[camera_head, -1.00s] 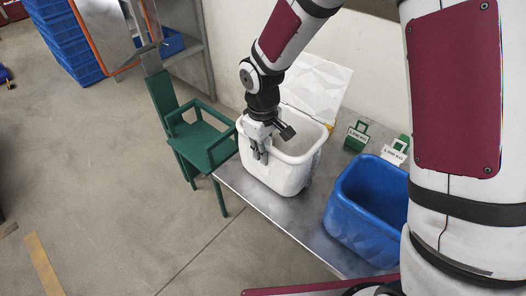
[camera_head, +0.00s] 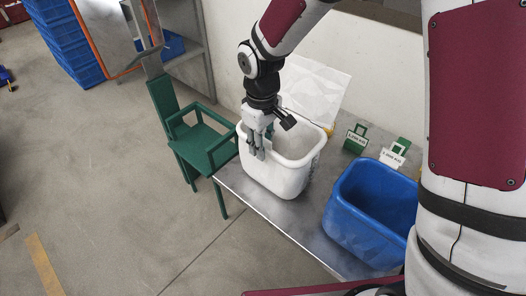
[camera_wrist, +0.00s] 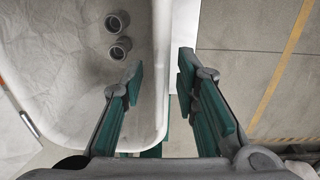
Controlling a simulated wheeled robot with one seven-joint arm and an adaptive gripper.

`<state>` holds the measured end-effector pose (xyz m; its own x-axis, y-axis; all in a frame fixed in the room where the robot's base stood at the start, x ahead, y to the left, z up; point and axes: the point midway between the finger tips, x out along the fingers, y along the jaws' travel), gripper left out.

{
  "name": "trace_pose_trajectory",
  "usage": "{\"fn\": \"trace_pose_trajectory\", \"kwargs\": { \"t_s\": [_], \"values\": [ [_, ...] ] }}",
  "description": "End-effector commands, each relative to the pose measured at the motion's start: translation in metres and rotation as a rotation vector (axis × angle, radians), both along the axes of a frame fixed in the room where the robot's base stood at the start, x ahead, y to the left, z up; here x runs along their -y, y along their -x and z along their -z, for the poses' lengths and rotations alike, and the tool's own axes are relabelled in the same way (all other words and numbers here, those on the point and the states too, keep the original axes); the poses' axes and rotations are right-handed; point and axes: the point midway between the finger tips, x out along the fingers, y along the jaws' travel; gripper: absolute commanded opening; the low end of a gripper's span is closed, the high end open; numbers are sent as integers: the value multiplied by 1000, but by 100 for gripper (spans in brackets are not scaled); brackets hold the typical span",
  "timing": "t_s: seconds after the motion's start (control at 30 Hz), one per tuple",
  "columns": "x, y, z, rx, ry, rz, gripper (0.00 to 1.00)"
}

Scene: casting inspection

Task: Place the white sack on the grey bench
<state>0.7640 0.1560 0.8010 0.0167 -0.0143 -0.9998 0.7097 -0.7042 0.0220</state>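A white, faceted, crumpled-looking piece (camera_head: 318,88) stands behind the white bin against the wall; it may be the white sack, but I cannot tell for sure. The white bin (camera_head: 290,178) stands upright on the grey bench (camera_head: 262,208). My gripper (camera_head: 268,140) is at the bin's near-left rim. In the wrist view my gripper (camera_wrist: 158,80) is open, one finger over the inside of the bin (camera_wrist: 60,60) and the other outside, with the rim between them. Nothing is clearly gripped. Two grey cylindrical fittings (camera_wrist: 119,35) lie in the bin.
A blue bin (camera_head: 362,245) stands on the bench to the right. Two small labelled stands (camera_head: 357,138) (camera_head: 394,155) are behind it. A green chair (camera_head: 205,140) is at the bench's left end. Blue crates (camera_head: 62,40) are stacked at the back left. The floor in front is clear.

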Motion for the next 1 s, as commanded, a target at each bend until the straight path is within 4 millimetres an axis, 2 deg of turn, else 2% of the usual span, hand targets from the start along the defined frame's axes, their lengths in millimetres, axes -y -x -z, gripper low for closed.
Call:
{"fn": "trace_pose_trajectory", "kwargs": {
  "t_s": [0.03, 0.1, 0.3, 0.5, 0.77, 0.87, 1.0],
  "values": [
    [0, 0, -15, 4, -1, 3, 28],
    [0, 0, -29, 3, -1, 2, 28],
    [-1, 1, -61, 1, -1, 1, 28],
    [-1, 1, -75, 0, 0, 0, 28],
    [0, 2, -78, 1, 1, 4, 28],
    [10, 9, -91, 10, 11, 30, 28],
    [41, 34, -127, 38, 38, 120, 28]
  ]
}}
